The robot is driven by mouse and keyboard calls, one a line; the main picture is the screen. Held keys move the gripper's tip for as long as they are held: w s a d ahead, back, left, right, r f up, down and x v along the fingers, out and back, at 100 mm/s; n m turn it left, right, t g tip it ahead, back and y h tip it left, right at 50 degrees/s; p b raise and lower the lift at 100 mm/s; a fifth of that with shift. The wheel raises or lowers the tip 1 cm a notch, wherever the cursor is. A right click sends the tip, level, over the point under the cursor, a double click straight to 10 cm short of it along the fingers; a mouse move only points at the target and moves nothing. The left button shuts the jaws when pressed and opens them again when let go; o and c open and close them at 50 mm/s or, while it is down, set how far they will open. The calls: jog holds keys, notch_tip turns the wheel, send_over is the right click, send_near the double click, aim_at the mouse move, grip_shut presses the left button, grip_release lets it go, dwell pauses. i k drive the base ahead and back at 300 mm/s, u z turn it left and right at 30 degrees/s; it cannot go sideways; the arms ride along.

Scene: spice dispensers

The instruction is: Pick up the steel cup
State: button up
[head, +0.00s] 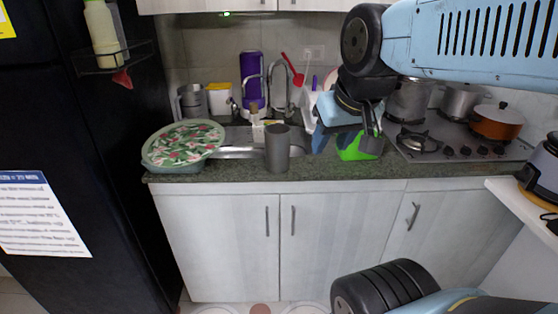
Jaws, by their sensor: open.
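A plain grey steel cup (277,148) stands upright at the front edge of the counter, in front of the sink. A second grey metal vessel (190,101) stands farther back on the left. My gripper (372,132) is open and points down, to the right of the front cup and clear of it. Its fingers are seen over a bright green object (353,148) on the counter. Whether they touch that object I cannot tell.
A round floral-lidded container (184,141) sits left of the cup. Behind the cup are the sink (233,143), a faucet and a purple bottle (252,80). The stove (450,142) with pots is at right. A dark fridge (70,150) borders the left.

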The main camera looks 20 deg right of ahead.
aim_at(277, 135)
jog(key=z, duration=0.05)
jog(key=k, duration=1.1)
jog(key=z, duration=1)
jog(key=i, duration=1.6)
jog(key=u, duration=0.75)
